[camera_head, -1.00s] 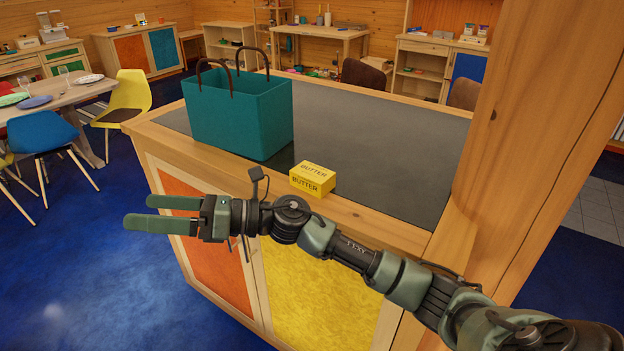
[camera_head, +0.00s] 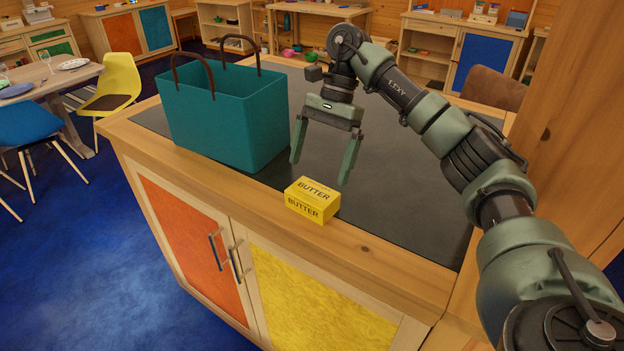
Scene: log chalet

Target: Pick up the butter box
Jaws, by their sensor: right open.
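The yellow butter box (camera_head: 312,200) lies on the counter near its front edge, with "BUTTER" printed on its top and front. My right gripper (camera_head: 320,172) hangs above the counter just behind the box, fingers pointing down and spread apart. It is open and empty, and I see no contact with the box. My left gripper is not in view.
A teal bag (camera_head: 226,115) with two brown handles stands on the counter to the left of the box and gripper. The dark countertop (camera_head: 400,205) is clear to the right. A wooden post (camera_head: 560,130) rises at the right.

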